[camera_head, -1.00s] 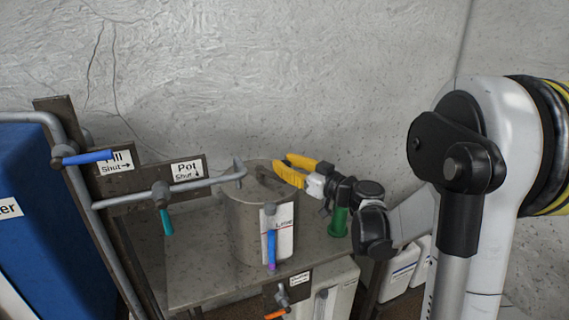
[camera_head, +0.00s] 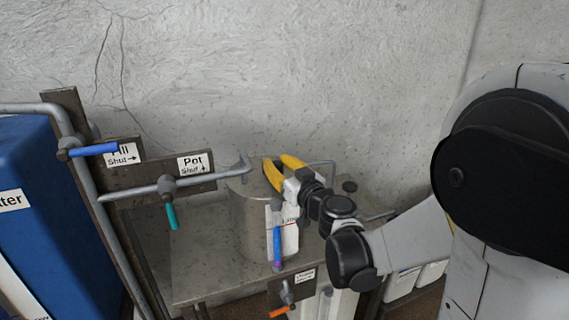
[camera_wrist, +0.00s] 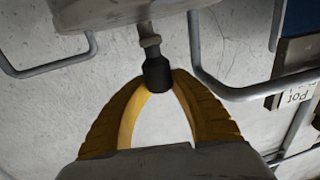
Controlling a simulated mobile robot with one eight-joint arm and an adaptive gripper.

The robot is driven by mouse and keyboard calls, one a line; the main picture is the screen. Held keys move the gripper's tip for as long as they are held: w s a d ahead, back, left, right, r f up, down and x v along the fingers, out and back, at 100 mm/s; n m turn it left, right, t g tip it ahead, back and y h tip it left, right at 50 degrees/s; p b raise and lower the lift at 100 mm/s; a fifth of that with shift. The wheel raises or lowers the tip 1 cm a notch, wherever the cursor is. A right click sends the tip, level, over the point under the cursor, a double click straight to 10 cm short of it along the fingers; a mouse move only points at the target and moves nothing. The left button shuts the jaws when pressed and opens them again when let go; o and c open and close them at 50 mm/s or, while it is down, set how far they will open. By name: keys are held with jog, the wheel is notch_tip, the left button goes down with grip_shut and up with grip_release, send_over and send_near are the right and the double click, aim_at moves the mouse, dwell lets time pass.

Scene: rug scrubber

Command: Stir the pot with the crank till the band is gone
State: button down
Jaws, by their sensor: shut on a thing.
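The grey metal pot (camera_head: 246,228) stands on the bench. My gripper (camera_head: 278,166), with yellow fingers, is over its top and hides much of the opening. In the wrist view my gripper (camera_wrist: 158,85) is closed around the black knob of the crank (camera_wrist: 157,73), whose grey stem joins a grey part above. On the pot's front a narrow upright gauge (camera_head: 277,243) shows blue above and purple towards the bottom, beside a white label. The pot's contents are hidden.
A blue tank (camera_head: 38,215) stands at left. The blue Fill handle (camera_head: 95,149) points right and the teal Pot handle (camera_head: 172,216) hangs down. An orange handle (camera_head: 280,311) is below the bench (camera_head: 205,265). White containers (camera_head: 402,283) stand low at right.

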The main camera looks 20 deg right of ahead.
jog(key=shift+a+f, duration=0.1)
jog(key=shift+a, duration=0.9)
jog(key=shift+w+a+b, duration=0.2)
jog(key=shift+w+a, duration=0.1)
jog(key=shift+a, duration=0.45)
jog(key=shift+w+a+b, duration=0.2)
jog(key=shift+w+a, duration=0.1)
jog(key=shift+a, duration=0.45)
jog(key=c, duration=1.2)
grip_release()
jog(key=shift+a, duration=0.15)
jog(key=shift+o, duration=0.6)
jog(key=shift+s+a, duration=0.1)
jog(key=shift+s, duration=0.05)
jog(key=shift+d, duration=0.2)
jog(key=s+d, duration=0.1)
jog(key=s, duration=1)
jog(key=shift+s+d, duration=0.3)
jog(key=shift+d, duration=0.05)
